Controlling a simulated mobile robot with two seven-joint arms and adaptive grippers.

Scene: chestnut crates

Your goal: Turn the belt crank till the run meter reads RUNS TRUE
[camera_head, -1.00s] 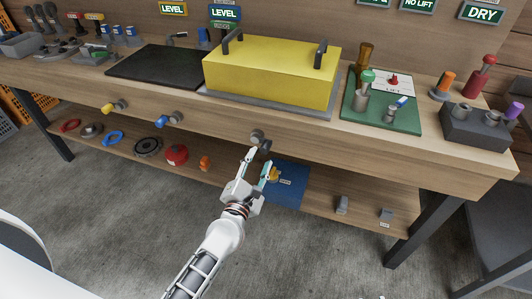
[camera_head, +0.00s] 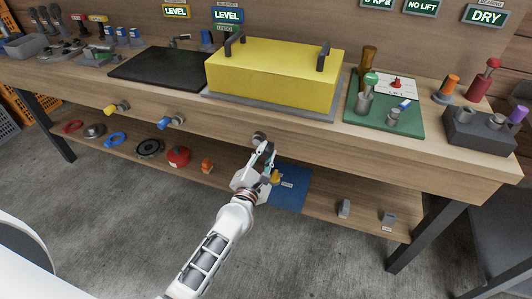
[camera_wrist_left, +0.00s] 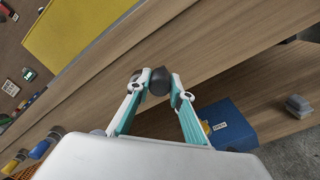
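A grey crank hub (camera_head: 258,138) sits on the bench's front edge, below the yellow box. I take it for the belt crank; no label on it is readable. Its dark round knob (camera_wrist_left: 159,81) shows in the left wrist view between my fingertips. My left gripper (camera_head: 266,150) is closed in on that knob, with a finger on each side; it also shows in the left wrist view (camera_wrist_left: 160,86). The gripper hides part of the crank in the head view. No display reading RUNS TRUE is in view, and I cannot tell which is the run meter. My right gripper is out of view.
The yellow box (camera_head: 274,77) stands on the bench above the crank. Yellow (camera_head: 111,110) and blue (camera_head: 171,121) knobs stick out to the left. A blue sheet or box (camera_head: 291,190) lies on the lower shelf. Displays read LEVEL (camera_head: 228,15), NO LIFT (camera_head: 422,7) and DRY (camera_head: 484,16).

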